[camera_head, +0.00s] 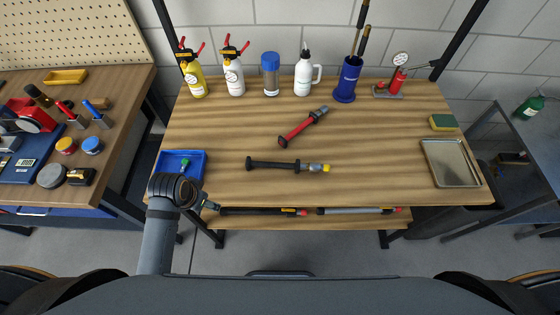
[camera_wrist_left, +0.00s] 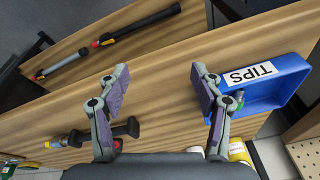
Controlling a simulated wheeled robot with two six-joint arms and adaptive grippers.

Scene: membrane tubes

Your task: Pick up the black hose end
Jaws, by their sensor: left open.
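The black hose (camera_head: 275,165) lies across the middle of the wooden table. Its flared black end (camera_head: 250,163) points left, and a grey and yellow fitting (camera_head: 320,168) is at its right. My left gripper (camera_head: 212,206) is near the table's front left edge, apart from the hose. In the left wrist view the jaws (camera_wrist_left: 158,82) are wide open and empty. The hose shows at lower left there, its black end (camera_wrist_left: 132,127) beside the left-hand finger, which hides part of the hose. My right gripper is out of view.
A blue TIPS bin (camera_wrist_left: 265,85) is close to my left gripper. A red hose (camera_head: 297,130) lies behind the black one. Bottles and a blue holder (camera_head: 347,82) line the back. A metal tray (camera_head: 450,165) is at right. Long tools (camera_head: 262,212) lie on the lower shelf.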

